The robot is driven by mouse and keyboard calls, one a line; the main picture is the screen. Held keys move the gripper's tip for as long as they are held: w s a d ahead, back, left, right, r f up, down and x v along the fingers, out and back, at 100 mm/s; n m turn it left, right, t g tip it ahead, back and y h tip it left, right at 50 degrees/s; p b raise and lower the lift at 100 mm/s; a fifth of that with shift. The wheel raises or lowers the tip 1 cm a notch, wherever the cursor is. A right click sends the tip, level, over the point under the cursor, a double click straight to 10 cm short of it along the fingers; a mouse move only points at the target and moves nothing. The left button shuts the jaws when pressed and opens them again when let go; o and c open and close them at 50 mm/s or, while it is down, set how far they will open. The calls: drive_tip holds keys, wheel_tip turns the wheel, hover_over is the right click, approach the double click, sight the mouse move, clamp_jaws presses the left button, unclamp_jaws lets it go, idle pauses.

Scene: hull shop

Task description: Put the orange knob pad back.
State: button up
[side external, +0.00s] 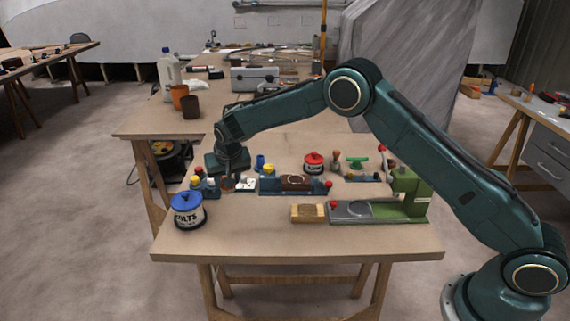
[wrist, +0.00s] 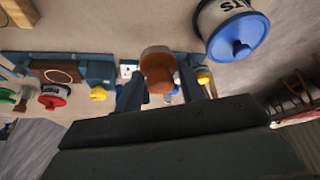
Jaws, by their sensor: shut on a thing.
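My gripper (side external: 228,180) is low over the left part of the bench, pointing down. In the wrist view my gripper (wrist: 160,88) is shut on the orange knob pad (wrist: 158,72), whose rounded orange-brown top shows between the two dark fingers. In the side view only a small orange patch of the pad (side external: 228,184) shows under the jaws. A blue holder (side external: 207,191) with small knobs stands just left of the gripper, partly hidden by it. A white plate with dark marks (side external: 245,184) lies just right. I cannot tell whether the pad touches anything below.
A tin with a blue lid (side external: 187,209) stands at the front left. A blue vise (side external: 270,187) with a brown block is to the right. The front bench strip is clear.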

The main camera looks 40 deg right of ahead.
drive_tip(key=shift+f, duration=4.95)
drive_tip(key=shift+f, duration=0.15)
drive_tip(key=o, duration=0.9)
drive_tip(key=shift+o, duration=0.2)
drive_tip(key=shift+r, duration=0.2)
drive_tip(key=v, duration=1.2)
drive_tip(key=shift+r, duration=0.1)
